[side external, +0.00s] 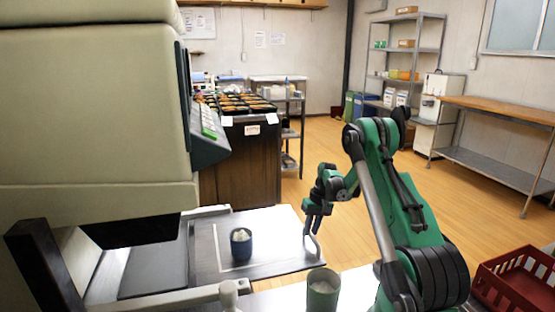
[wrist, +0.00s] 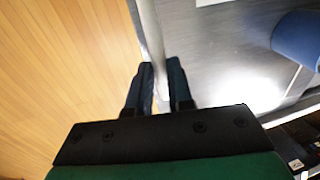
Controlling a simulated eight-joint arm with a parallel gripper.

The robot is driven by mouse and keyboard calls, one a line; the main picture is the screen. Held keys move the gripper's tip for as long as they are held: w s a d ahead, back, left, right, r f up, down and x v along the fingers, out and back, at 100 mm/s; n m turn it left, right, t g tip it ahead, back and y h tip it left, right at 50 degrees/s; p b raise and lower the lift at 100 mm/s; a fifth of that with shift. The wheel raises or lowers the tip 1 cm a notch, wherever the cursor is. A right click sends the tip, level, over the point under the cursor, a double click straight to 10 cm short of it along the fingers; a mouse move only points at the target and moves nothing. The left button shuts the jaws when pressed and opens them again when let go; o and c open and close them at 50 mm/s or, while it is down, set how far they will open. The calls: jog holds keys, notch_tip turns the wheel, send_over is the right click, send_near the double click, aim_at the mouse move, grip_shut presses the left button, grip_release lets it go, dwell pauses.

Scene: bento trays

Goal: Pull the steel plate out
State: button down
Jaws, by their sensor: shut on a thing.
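The steel plate (side external: 278,232) is a flat grey tray sticking out to the right from under the large cream machine (side external: 95,110). In the wrist view the plate (wrist: 215,50) fills the right side. A pale bar-like handle (wrist: 152,35) runs along its outer edge. My gripper (side external: 308,232) is at the plate's right end. In the wrist view my gripper's dark fingers (wrist: 160,85) lie on both sides of the handle, shut on it. A blue cup (side external: 241,248) with white contents stands upright on the plate; part of it shows in the wrist view (wrist: 299,38).
A green cup (side external: 322,292) with white contents stands at the front near my arm. A red crate (side external: 515,285) is at the lower right. A dark cabinet with bento trays (side external: 240,103) stands behind. Open wooden floor (side external: 350,205) lies right of the plate.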

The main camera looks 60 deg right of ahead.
jog(key=shift+s+d, duration=1.65)
jog(key=shift+d, duration=0.15)
jog(key=c, duration=0.8)
grip_release()
jog(key=r, duration=0.5)
jog(key=shift+s+d+r, duration=0.3)
jog(key=shift+s+d, duration=0.05)
jog(key=shift+s, duration=0.05)
